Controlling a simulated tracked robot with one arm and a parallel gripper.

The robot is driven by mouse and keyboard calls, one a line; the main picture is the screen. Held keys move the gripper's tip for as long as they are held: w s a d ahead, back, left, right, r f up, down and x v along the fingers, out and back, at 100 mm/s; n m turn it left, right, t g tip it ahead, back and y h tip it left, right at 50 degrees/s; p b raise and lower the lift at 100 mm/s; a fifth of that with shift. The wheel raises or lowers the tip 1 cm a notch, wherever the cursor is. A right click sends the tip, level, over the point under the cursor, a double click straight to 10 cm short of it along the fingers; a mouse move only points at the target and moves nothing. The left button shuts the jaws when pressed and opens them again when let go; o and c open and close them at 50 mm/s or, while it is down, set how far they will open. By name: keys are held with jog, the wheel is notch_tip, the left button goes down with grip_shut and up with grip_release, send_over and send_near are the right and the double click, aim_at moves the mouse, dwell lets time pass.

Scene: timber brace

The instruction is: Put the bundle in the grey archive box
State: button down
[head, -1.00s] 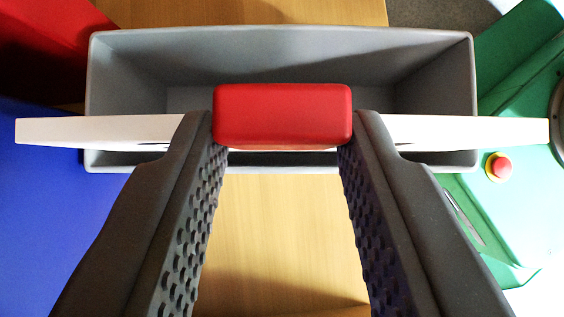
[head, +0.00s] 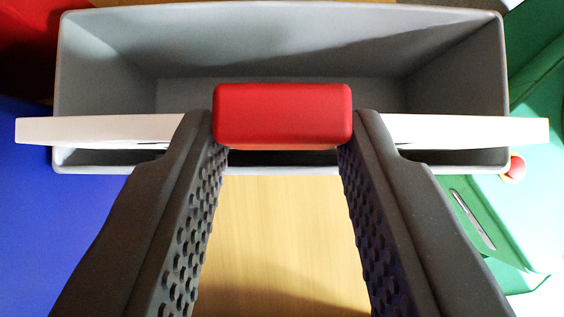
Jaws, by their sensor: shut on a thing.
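The bundle is a long flat white piece (head: 85,131) with a red block (head: 282,114) at its middle. My gripper (head: 282,118) is shut on the red block, one finger on each side. The white piece sticks out to the left and right past both fingers. The grey archive box (head: 270,12) is open at the top, behind and below the bundle. The bundle lies across the view over the near part of the box, and its ends reach past the box's left and right walls. The inside that I can see looks empty. The bundle hides part of the near side.
A wooden surface (head: 285,235) lies in front of the box. A blue thing (head: 45,220) is at the left, with a red one (head: 28,50) behind it. At the right is a green thing (head: 475,200) with a red button on yellow (head: 515,168) close to the box.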

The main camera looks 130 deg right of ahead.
jog(key=shift+h+b, duration=0.3)
jog(key=shift+b, duration=0.45)
dwell(0.3)
jog(key=shift+c, duration=2.3)
grip_release()
notch_tip(320, 180, up, 8)
jog(key=p, duration=0.2)
jog(key=shift+p, duration=0.4)
